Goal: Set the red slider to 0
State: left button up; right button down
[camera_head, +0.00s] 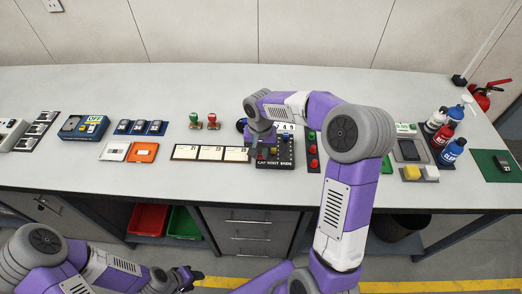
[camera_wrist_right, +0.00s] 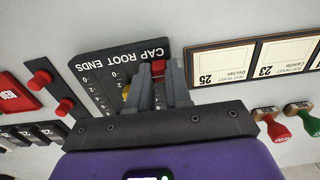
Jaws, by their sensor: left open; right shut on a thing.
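The black slider panel (camera_head: 287,160) marked CAP ROOT ENDS lies on the bench below my right gripper. It appears upside down in the right wrist view (camera_wrist_right: 98,66), with scale numbers beside its slots. The red slider knob (camera_wrist_right: 158,68) is at the lettered end of the panel, close to the 0 row; its exact mark is hidden by the fingers. My right gripper (camera_wrist_right: 161,75) is shut on this knob. A yellow knob (camera_wrist_right: 126,92) shows partly beside the left finger. My left gripper (camera_head: 187,278) is open and empty, low in front of the bench.
A strip of red buttons (camera_head: 313,150) stands close on the right. Bottles (camera_head: 446,133) stand further right. My right forearm covers part of the bench.

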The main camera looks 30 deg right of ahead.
aim_at(260, 155)
jog(key=c, duration=1)
grip_release()
jog(key=shift+s+a, duration=0.1)
jog(key=shift+s, duration=0.1)
jog(key=shift+c, duration=0.2)
jog(key=shift+r+p, duration=0.95)
jog(key=shift+r, duration=2.8)
